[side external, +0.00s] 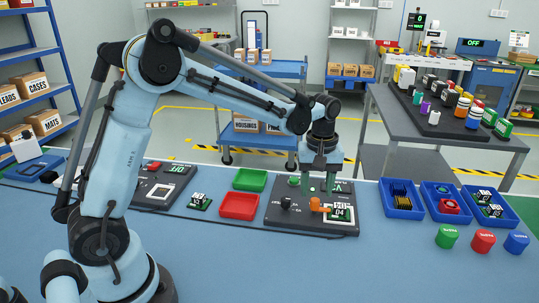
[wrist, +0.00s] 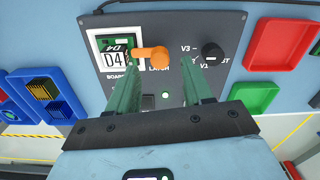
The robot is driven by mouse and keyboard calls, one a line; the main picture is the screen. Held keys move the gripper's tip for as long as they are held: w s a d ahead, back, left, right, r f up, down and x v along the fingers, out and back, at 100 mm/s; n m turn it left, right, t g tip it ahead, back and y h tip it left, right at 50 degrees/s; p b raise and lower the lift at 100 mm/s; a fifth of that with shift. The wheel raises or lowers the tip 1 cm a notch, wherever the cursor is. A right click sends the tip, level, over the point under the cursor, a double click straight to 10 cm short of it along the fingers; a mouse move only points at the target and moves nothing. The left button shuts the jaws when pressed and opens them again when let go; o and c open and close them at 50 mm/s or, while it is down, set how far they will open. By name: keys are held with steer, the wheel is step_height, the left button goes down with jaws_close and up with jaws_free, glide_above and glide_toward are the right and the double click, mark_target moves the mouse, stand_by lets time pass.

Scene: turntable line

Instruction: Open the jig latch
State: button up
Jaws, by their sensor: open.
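The jig is a dark panel (side external: 290,218) on the blue bench; it also shows in the wrist view (wrist: 225,25). An orange jig latch (side external: 316,205) stands beside a white-framed nest holding a green board (side external: 341,213) with a white label. In the wrist view the orange latch (wrist: 152,55) lies crosswise, its left end reaching the edge of the board nest (wrist: 114,50). My gripper (side external: 319,186) points down over the panel, open and empty. In the wrist view my gripper (wrist: 160,72) has its green fingers spread, with the latch seen between and beyond the tips. Contact cannot be told.
A red tray (side external: 238,206) and green tray (side external: 250,180) lie to the left. Blue bins (side external: 401,213) and coloured caps (side external: 446,237) stand to the right. The front bench is clear.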

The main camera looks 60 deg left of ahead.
mark_target(315, 199)
steer(key=shift+f, duration=1.7)
jaws_close()
